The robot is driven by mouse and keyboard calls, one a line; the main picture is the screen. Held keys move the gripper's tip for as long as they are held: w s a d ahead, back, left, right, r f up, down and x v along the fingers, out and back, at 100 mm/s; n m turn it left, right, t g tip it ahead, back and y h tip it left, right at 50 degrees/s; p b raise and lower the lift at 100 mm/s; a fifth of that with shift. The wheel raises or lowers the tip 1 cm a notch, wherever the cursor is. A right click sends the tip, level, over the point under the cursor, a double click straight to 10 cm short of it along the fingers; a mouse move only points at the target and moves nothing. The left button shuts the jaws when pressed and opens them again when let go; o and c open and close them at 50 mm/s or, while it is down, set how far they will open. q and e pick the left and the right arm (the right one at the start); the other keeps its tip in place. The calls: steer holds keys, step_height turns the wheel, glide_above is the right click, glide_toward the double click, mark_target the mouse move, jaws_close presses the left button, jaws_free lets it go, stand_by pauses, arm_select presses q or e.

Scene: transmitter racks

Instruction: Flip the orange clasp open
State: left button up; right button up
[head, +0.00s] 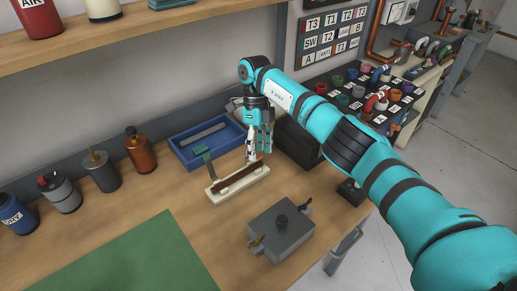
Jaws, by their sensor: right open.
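A grey box (271,238) with a dark round knob (282,219) on its lid stands on the bench near the front right. A small orange-brown clasp (256,240) sits at its left side; it is too small to tell whether it is open or shut. A dark clasp or lever (306,204) sticks out at the box's right side. My right gripper (254,153) is open and points down, behind the box and apart from it. It is just above the far side of a cream holder (222,198) bearing a dark brown bar (240,177). My left gripper is out of view.
A blue tray (176,142) lies behind the holder. A black case (296,142) stands right of the gripper. Several canisters (104,172) line the left back. A green mat (140,265) lies front left. A shelf (150,25) hangs above. Bare bench separates mat and box.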

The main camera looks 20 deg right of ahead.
steer(key=v, duration=0.7)
steer(key=shift+d, duration=0.15)
